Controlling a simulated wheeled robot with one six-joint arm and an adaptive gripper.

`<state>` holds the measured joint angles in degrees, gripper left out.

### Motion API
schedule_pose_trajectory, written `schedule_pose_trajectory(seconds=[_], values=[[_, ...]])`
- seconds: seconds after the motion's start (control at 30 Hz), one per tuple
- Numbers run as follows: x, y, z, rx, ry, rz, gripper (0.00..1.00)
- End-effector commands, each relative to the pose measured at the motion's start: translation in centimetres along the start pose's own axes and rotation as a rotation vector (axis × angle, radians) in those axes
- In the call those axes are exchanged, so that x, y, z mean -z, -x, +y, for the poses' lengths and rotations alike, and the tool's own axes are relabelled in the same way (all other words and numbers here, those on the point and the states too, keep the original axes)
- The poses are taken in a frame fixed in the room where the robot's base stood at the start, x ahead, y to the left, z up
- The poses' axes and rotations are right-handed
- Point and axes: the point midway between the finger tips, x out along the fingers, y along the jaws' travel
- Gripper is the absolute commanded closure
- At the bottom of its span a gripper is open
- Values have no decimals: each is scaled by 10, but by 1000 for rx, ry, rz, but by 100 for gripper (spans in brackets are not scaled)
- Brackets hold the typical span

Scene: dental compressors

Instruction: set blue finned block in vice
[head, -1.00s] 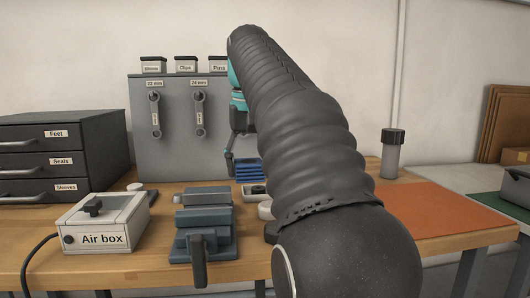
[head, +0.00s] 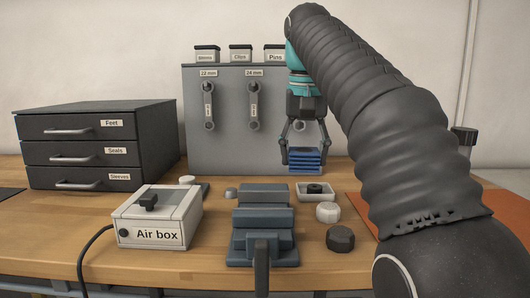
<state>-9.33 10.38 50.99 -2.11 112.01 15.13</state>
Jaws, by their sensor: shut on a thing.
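The blue finned block (head: 306,154) is between the fingers of my gripper (head: 304,150), near the lower right of the grey panel. The gripper points down and is shut on the block's sides. The block looks level, with its fins stacked horizontally. A narrow strip of bench shows between it and the small tray; I cannot tell how high it is above the bench. The blue-grey vice (head: 263,222) stands on the bench nearer to me, left of the block, its handle toward me. Nothing shows between its jaws.
The Air box (head: 158,216) stands left of the vice. A small tray (head: 330,198), a white round piece (head: 327,212) and a dark knob (head: 340,238) lie to its right. The grey panel (head: 228,150) and drawer cabinet (head: 95,145) stand behind. My arm covers much of the orange mat (head: 362,215).

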Motion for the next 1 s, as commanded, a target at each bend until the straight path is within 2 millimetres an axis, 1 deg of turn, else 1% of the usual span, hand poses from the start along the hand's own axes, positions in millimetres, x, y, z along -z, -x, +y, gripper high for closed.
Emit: schedule_pose_trajectory(seconds=[0.03,0.1,0.2,0.3,0.4,0.57,1.0], values=[[-3,1,-20,3,27,1,81],[-7,3,-40,6,48,2,81],[-12,5,-61,9,68,2,81],[-16,6,-73,10,79,2,81],[-18,5,-77,11,82,2,81],[-19,-2,-77,10,82,1,81],[-23,-42,-77,11,83,3,81]])
